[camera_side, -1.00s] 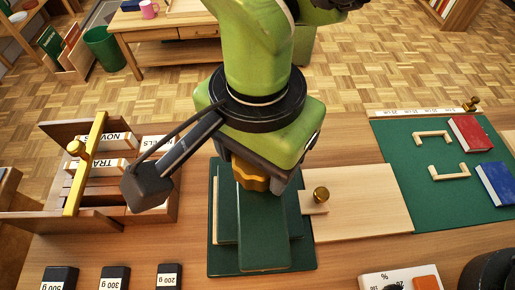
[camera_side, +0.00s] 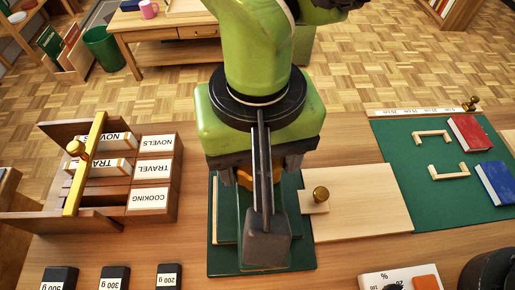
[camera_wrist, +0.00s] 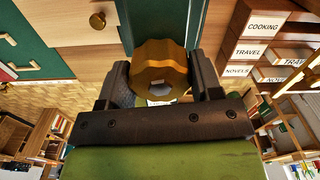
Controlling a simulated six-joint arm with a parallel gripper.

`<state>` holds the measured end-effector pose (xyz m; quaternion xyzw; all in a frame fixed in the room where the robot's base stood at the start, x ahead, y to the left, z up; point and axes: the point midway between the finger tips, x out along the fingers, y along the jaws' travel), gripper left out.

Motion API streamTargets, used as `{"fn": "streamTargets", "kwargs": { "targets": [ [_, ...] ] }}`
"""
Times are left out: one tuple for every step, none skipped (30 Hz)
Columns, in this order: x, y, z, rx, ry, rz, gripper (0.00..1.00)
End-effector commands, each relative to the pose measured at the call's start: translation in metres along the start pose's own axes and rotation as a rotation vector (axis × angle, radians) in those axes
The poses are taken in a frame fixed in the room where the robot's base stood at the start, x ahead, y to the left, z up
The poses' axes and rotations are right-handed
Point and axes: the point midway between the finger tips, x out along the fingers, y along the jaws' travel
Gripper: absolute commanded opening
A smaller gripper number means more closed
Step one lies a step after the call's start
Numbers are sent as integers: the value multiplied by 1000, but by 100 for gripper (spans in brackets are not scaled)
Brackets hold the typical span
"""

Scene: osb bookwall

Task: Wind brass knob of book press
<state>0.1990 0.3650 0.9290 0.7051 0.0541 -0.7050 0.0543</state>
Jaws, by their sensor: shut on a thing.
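The brass knob (camera_wrist: 160,66) of the book press is a scalloped, gold-coloured wheel between my two dark fingers in the wrist view. My gripper (camera_wrist: 160,82) is shut on it, one finger on each side. In the side view only a small part of the knob (camera_side: 245,178) shows; my gripper and the wrist camera arm cover most of it. The dark green book press (camera_side: 300,255) stands on the bench under my gripper.
A wooden book box (camera_side: 60,222) with a brass bar stands at the left. A pale board (camera_side: 365,205) with a small brass knob (camera_side: 320,193) lies right of the press. Several black weights (camera_side: 115,278) stand at the front left. A green mat (camera_side: 420,150) lies at the right.

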Motion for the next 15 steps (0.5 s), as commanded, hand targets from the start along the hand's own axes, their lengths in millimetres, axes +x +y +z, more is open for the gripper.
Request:
{"fn": "streamTargets", "kwargs": {
  "targets": [
    [-1, 0, 0, -43, -1, 0, 35],
    [-1, 0, 0, -71, -1, 0, 35],
    [-1, 0, 0, -109, -1, 0, 35],
    [-1, 0, 0, -137, -1, 0, 35],
    [-1, 0, 0, -166, -1, 0, 35],
    [-1, 0, 0, -204, -1, 0, 35],
    [-1, 0, 0, -232, -1, 0, 35],
    [-1, 0, 0, -261, -1, 0, 35],
    [-1, 0, 0, -299, -1, 0, 35],
    [-1, 0, 0, -327, -1, 0, 35],
    [-1, 0, 0, -355, -1, 0, 35],
    [-1, 0, 0, -394, -1, 0, 35],
    [-1, 0, 0, -422, -1, 0, 35],
    [-1, 0, 0, -450, -1, 0, 35],
    [-1, 0, 0, -488, -1, 0, 35]
  ]
}}
